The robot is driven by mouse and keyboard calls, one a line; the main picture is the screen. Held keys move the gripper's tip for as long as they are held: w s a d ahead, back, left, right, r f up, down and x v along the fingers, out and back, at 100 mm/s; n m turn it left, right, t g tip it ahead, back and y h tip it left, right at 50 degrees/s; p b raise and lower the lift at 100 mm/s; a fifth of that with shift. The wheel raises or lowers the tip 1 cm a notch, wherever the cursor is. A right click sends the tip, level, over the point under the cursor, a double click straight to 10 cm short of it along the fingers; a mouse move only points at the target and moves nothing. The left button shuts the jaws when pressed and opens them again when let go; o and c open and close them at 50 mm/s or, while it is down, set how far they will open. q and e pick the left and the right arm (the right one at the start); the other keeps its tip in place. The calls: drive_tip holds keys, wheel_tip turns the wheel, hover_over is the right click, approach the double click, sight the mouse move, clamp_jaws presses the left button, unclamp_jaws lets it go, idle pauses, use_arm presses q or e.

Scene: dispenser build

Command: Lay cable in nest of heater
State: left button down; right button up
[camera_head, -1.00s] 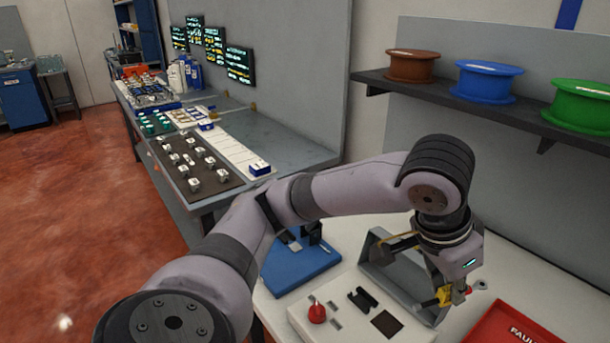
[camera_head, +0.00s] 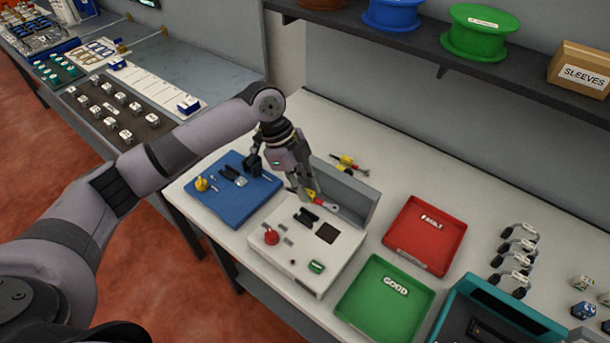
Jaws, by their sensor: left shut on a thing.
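My left gripper (camera_head: 308,193) points down over the back edge of the white box fixture (camera_head: 285,263). It is shut on a small yellow and red piece with a metal ring end (camera_head: 324,203), which looks like the cable; the fingers hide part of it. I cannot tell whether it touches the fixture. The fixture's top has a black slotted holder (camera_head: 306,217), a dark square pad (camera_head: 327,233), a red knob (camera_head: 271,237) and a green part (camera_head: 316,267). I cannot tell which part is the heater's nest. My right gripper is not in view.
A grey bracket (camera_head: 352,196) stands right behind the fixture. A blue fixture (camera_head: 222,205) is to the left; a red tray (camera_head: 413,249) and green GOOD tray (camera_head: 372,310) are to the right. Another yellow and red piece (camera_head: 347,161) lies behind.

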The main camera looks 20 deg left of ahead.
use_arm(q)
drive_tip(key=shift+f+m+g+p, duration=0.3)
drive_tip(key=shift+f+m+p, duration=0.25)
drive_tip(key=shift+m, duration=0.35)
drive_tip(key=shift+f, duration=0.25)
drive_tip(key=shift+f+b, duration=0.6)
drive_tip(key=shift+f, duration=0.1)
drive_tip(key=shift+w+f+b, duration=0.1)
drive_tip(key=shift+f+b, duration=1.5)
drive_tip(key=shift+f, duration=0.1)
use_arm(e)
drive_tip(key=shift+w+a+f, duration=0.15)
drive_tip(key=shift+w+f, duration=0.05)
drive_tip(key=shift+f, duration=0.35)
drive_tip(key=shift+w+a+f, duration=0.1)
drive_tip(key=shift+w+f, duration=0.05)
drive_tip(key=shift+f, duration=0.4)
use_arm(q)
drive_tip(key=shift+p, duration=0.45)
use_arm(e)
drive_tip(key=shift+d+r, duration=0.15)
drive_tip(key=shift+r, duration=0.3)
use_arm(q)
drive_tip(key=shift+f, duration=0.65)
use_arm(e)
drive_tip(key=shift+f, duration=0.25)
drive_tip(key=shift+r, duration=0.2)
